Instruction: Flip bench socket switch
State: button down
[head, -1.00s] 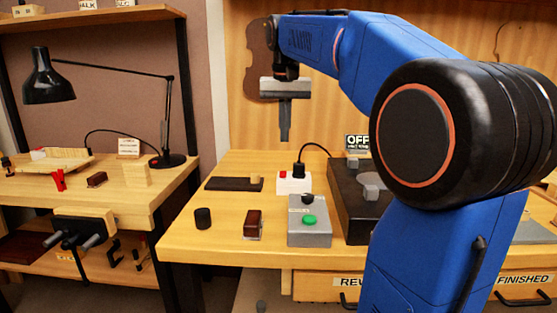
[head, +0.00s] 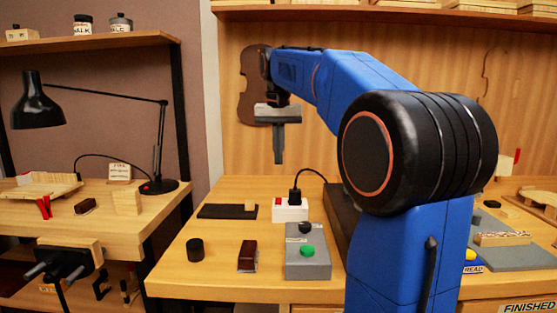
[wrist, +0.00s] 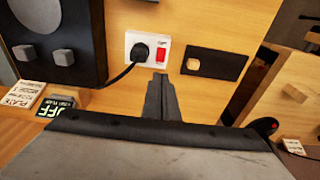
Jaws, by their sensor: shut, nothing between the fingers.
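The bench socket is a white box (head: 290,212) on the bench, with a black plug in it and a red switch (head: 278,201). In the wrist view the socket (wrist: 133,45) lies just beyond my fingers. The plug sits on its left and the red switch (wrist: 161,51) on its right. My gripper (head: 278,159) is shut and empty, pointing down above and behind the socket in the head picture. In the wrist view its fingertips (wrist: 160,77) are below the switch in the picture, and I see no contact. Which way the switch is set I cannot tell.
A grey box with a green button (head: 307,251) stands in front of the socket. A dark plate (head: 228,211) lies to its left. A black cord runs from the plug.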

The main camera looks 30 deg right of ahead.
aim_at(279, 201)
jog(key=f, duration=0.7)
jog(key=w+f, duration=0.1)
jog(key=f, duration=0.3)
jog(key=shift+w+d+f, duration=0.1)
jog(key=shift+d+f, duration=0.2)
jog(key=shift+d, duration=0.1)
jog(key=shift+f, duration=0.2)
jog(key=shift+s+a+r, duration=0.1)
jog(key=shift+s+a, duration=0.3)
jog(key=shift+s, duration=0.2)
jog(key=shift+r, duration=0.15)
notch_tip(279, 201, up, 14)
jog(key=s+a, duration=0.1)
jog(key=shift+s, duration=0.2)
jog(key=shift+f, duration=0.2)
